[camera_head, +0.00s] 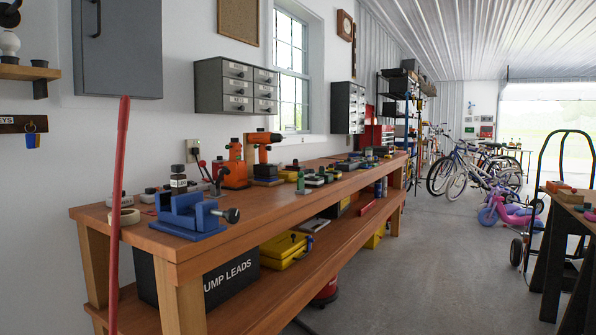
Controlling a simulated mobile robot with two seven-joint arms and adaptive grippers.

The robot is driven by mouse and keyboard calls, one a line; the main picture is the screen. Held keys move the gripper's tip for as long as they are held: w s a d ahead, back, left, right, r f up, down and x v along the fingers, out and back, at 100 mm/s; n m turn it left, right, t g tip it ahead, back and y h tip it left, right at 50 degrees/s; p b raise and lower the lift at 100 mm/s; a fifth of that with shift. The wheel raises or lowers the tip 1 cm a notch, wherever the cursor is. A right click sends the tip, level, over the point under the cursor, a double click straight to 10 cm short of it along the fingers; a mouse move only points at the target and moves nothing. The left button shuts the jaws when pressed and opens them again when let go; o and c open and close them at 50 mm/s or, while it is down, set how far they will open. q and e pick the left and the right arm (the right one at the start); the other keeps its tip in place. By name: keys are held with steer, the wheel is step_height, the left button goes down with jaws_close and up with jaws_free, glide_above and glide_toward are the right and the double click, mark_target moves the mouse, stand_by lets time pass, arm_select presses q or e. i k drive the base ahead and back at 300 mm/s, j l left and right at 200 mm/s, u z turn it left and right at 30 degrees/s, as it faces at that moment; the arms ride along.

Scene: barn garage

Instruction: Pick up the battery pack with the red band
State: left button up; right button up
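Neither of my grippers is in view. Several small dark and green block-shaped items (314,180) stand on the wooden workbench (235,209), around its middle. More small dark items (366,156) lie farther along the bench. Some of these may be battery packs, but they are too small for me to tell, and I cannot make out which one has a red band. An orange and black cordless drill (263,140) stands upright on the bench near the wall.
A blue vise (188,214) sits at the bench's near end, beside a dark bottle (178,180). A red pole (119,215) stands at the near left. Concrete floor (400,270) lies open between the bench and a dark-legged table (560,240) at right. Bicycles (470,170) stand farther back.

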mark_target(296, 166)
steer(key=i+l+z, duration=0.3)
steer(key=i, duration=0.3)
steer(key=i+l+z, duration=0.3)
steer(key=i, duration=0.3)
steer(key=i+z, duration=0.3)
steer(key=i, duration=0.3)
steer(key=i+u, duration=0.2)
steer(key=i, duration=0.3)
steer(key=i+l+u, duration=0.2)
steer(key=i, duration=0.3)
steer(key=i+l+u, duration=0.2)
steer(key=i, duration=0.3)
